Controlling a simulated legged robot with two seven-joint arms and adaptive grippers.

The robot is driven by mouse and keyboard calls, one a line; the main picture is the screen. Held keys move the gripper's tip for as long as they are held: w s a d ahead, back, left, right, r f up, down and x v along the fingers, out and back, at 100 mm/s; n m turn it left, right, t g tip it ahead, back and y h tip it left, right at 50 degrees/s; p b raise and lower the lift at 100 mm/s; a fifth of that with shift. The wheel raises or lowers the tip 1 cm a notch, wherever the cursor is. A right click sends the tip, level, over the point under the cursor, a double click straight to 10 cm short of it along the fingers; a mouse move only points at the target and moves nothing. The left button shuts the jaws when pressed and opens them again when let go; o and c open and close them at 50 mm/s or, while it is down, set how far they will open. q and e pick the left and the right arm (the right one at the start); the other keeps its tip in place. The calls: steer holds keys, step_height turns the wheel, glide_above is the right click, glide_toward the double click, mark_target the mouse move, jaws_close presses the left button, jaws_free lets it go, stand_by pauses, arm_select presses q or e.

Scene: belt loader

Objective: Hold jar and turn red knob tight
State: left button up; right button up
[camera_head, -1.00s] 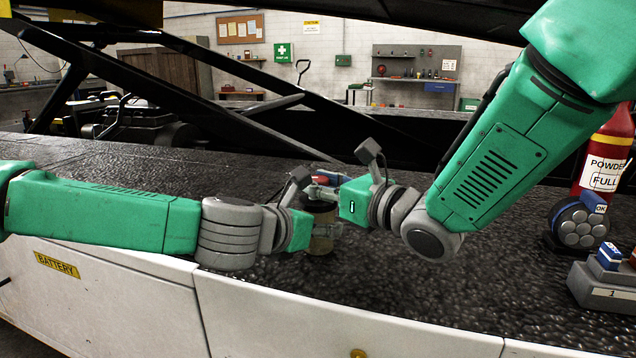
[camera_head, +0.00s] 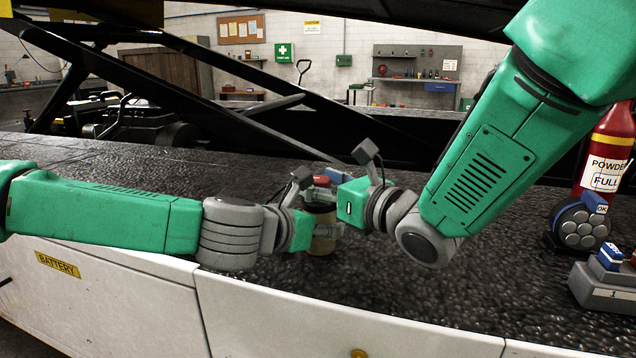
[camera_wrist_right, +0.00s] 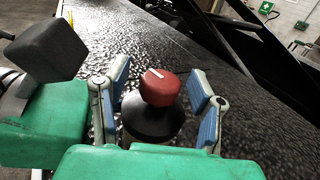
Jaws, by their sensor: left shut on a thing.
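The tan jar (camera_head: 321,247) stands upright on the dark belt, with the red knob (camera_head: 321,181) on top. My left gripper (camera_head: 322,231) is shut on the jar's side, coming in from the left. In the right wrist view the red knob (camera_wrist_right: 160,87), with a white mark on it, sits on a black round lid (camera_wrist_right: 152,120). My right gripper (camera_wrist_right: 160,80) is open, its blue-padded fingers on either side of the knob with a gap at each side. In the head view its fingers are partly hidden.
Black loader beams (camera_head: 240,115) cross behind. The belt (camera_head: 440,300) in front of the jar is clear.

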steer(key=v, duration=1.2)
steer(key=shift+w+f, duration=0.1)
